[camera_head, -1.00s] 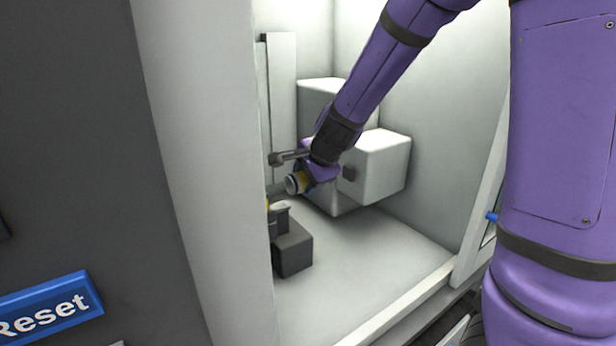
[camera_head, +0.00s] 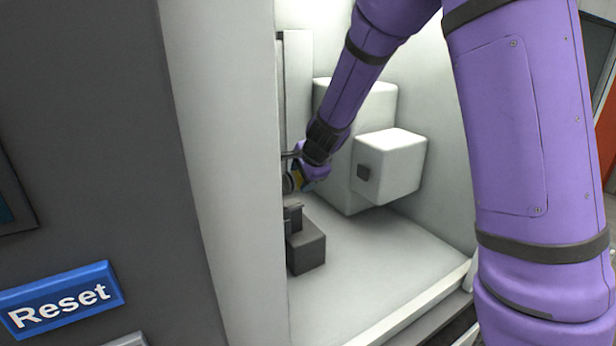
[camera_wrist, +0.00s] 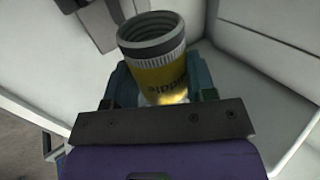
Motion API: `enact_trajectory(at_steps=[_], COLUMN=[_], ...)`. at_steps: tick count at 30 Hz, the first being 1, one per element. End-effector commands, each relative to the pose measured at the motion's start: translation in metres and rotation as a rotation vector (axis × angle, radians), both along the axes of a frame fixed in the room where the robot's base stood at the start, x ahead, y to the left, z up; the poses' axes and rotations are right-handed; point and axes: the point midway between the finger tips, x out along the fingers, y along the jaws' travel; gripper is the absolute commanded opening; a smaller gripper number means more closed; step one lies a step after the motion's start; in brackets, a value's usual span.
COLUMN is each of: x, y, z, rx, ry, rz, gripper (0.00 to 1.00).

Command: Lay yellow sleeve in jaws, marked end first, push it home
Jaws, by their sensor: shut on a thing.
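The yellow sleeve (camera_wrist: 160,73) fills the upper middle of the wrist view. Its near-camera end is a grey ribbed ring with an open, threaded-looking bore, and dark lettering runs on the yellow wall. My gripper (camera_wrist: 158,92) is shut on the sleeve. In the head view my gripper (camera_head: 298,178) is inside the white enclosure, and only a sliver of the yellow sleeve (camera_head: 289,184) shows at the pillar's edge. A dark block fixture (camera_head: 306,249) stands below the gripper, apart from it. The machine jaws cannot be made out clearly.
A white box housing (camera_head: 398,165) stands behind and right of my gripper. The pale front pillar (camera_head: 215,180) hides the enclosure's left side. The enclosure floor (camera_head: 375,255) is clear at the right. A blue Reset button (camera_head: 62,299) is on the dark panel outside.

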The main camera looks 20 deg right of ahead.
Motion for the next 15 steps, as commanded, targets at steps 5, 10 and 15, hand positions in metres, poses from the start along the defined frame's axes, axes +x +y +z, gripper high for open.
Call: enact_trajectory(at_steps=[5, 10, 15], x=[0.014, 0.027, 0.03], y=[0.004, 0.008, 0.01], z=[-0.006, -0.011, -0.023], rx=[0.0, -0.001, 0.002], ry=[-0.001, 0.0, -0.001], rz=[0.0, 0.002, -0.002], gripper=[0.1, 0.1, 0.1])
